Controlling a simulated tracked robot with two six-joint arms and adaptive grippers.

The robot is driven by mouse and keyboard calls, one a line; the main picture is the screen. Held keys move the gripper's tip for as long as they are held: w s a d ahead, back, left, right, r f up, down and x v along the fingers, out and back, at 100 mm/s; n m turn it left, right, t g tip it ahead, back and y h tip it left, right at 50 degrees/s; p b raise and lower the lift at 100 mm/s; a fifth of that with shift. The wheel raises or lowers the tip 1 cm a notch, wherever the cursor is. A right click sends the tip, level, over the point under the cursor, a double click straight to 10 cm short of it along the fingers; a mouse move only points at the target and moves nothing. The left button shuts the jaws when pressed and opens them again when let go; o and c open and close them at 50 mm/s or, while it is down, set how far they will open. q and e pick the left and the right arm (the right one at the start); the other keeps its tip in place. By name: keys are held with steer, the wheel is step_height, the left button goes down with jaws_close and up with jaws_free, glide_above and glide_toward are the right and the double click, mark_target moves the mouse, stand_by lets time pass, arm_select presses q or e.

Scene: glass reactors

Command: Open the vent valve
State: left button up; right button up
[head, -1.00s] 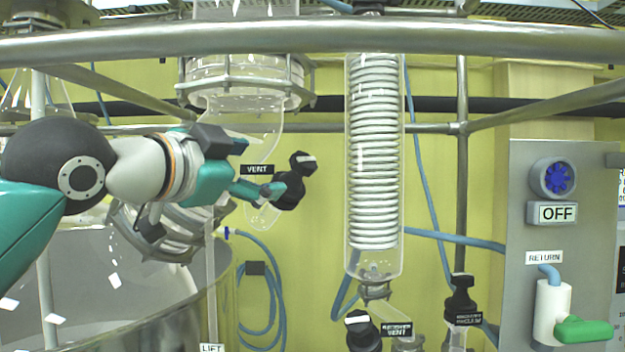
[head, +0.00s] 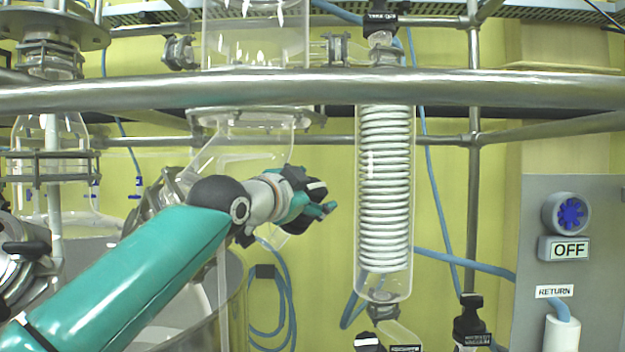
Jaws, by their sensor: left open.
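The vent valve's black knob (head: 316,187) with a white mark shows beside the glass vessel, left of the coil condenser. My left gripper (head: 322,209) is open, with its teal fingers at the knob and overlapping it in the head view. The VENT label and most of the valve body are hidden behind the gripper. I cannot tell whether the fingers touch the knob. My right gripper is not in view.
A horizontal metal rail (head: 450,88) crosses in front, above my left arm. The glass coil condenser (head: 385,190) stands just right of the gripper. A grey panel (head: 535,230) with a blue knob (head: 571,212) and an OFF display is at the right.

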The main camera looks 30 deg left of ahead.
arm_select(q)
steer(key=shift+w+a, duration=0.1)
steer(key=shift+w, duration=0.35)
steer(key=shift+s, duration=0.1)
